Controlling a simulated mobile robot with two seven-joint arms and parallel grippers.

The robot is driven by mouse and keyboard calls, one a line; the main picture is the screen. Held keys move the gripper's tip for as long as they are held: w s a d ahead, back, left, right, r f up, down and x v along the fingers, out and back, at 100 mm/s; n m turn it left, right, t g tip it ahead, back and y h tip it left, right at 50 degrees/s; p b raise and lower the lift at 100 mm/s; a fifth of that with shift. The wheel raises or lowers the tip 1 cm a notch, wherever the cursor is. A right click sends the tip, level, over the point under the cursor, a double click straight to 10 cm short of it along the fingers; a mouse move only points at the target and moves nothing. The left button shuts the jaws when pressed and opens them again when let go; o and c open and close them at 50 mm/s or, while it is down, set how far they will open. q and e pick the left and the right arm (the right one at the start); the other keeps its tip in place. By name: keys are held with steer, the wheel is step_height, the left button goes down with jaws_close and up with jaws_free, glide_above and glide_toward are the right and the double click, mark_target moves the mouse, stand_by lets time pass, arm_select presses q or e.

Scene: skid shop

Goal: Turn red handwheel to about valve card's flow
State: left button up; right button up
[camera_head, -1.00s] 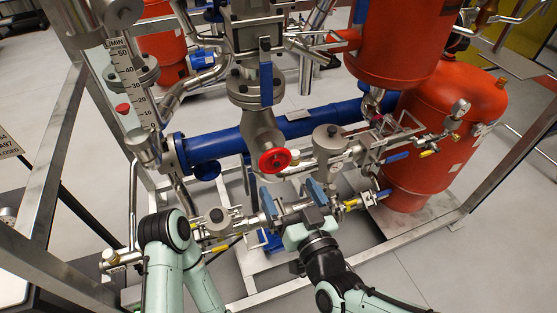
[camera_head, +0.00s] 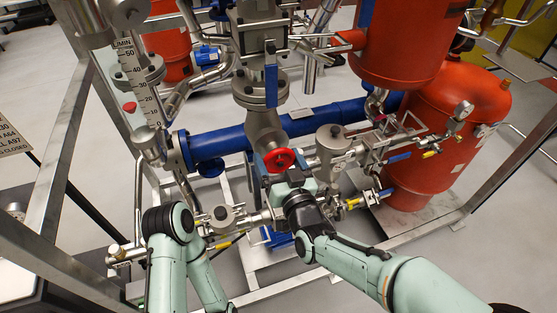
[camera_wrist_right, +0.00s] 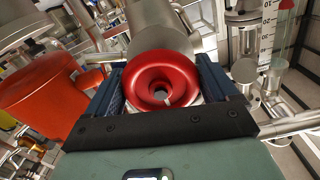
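The red handwheel (camera_head: 280,160) sits on the grey valve body below the upright pipe, in the middle of the head view. My right gripper (camera_head: 284,171) is right at the wheel, coming from the near side. In the right wrist view the red handwheel (camera_wrist_right: 162,80) lies between the two blue fingers of my right gripper (camera_wrist_right: 160,82). The fingers stand apart on either side of the rim; whether they touch it I cannot tell. A clear flow tube (camera_head: 134,70) marked L/MIN stands at upper left. My left arm shows, but its gripper does not.
A partly cut-off white sign (camera_head: 12,137) stands at the left edge. A blue pipe (camera_head: 225,142) runs behind the wheel. A blue-handled valve (camera_head: 271,85) is above it. Red tanks (camera_head: 445,115) stand at the right. A metal frame (camera_head: 105,120) surrounds the skid.

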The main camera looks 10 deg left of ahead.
steer(key=shift+c, duration=0.3)
steer(key=shift+f+n+b, duration=0.15)
steer(key=shift+n+b, duration=0.35)
steer(key=shift+b, duration=0.45)
steer(key=shift+n, duration=0.4)
steer(key=o, duration=0.8)
steer(key=shift+s+d, duration=0.1)
